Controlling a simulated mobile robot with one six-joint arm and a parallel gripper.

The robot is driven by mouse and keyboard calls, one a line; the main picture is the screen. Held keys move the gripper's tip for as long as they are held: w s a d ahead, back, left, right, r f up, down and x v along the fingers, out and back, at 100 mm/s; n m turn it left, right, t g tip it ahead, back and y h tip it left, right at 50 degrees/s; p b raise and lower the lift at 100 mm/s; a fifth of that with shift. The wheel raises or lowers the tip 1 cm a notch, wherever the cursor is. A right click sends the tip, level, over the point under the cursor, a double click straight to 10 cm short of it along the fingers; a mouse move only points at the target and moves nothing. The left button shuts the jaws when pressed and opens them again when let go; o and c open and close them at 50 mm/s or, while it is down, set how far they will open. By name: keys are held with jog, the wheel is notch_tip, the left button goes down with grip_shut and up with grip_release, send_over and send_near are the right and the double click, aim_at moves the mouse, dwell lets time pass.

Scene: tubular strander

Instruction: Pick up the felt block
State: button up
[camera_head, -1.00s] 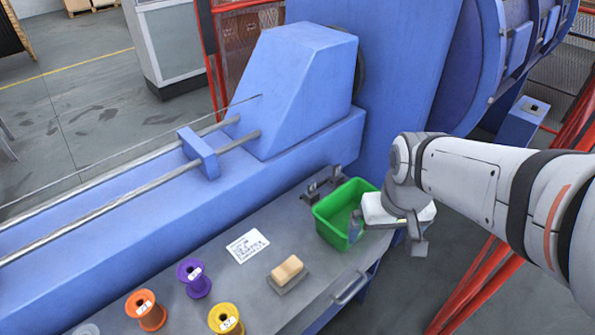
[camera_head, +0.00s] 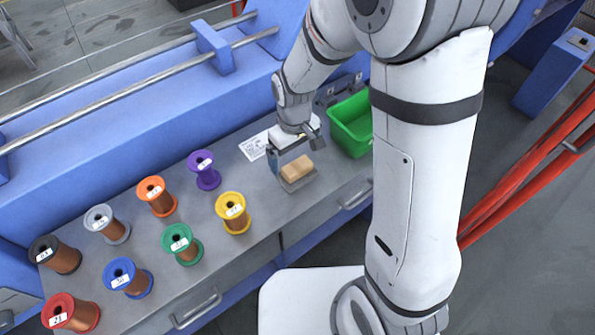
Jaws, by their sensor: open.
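The felt block (camera_head: 297,169) is a small tan block. It rests on a grey holder (camera_head: 301,184) on the workbench, right of the spools. My gripper (camera_head: 295,153) is open and points down, just above and behind the block in the picture. One finger shows to the left of the block and the other to its upper right. No contact with the block can be seen, and the exact gap between fingers and block is hard to tell.
Several coloured wire spools (camera_head: 157,197) stand on the grey workbench (camera_head: 258,214) to the left. A green bin (camera_head: 354,125) stands to the right, partly behind my arm. A white printed card (camera_head: 255,146) lies behind the block. The blue machine (camera_head: 110,140) runs along the back.

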aim_at(297, 165)
jog(key=f, duration=0.6)
jog(key=shift+s+d+f+b, duration=0.1)
jog(key=shift+s+d+b, duration=0.15)
jog(key=shift+d+b, duration=0.1)
jog(key=shift+c, duration=0.2)
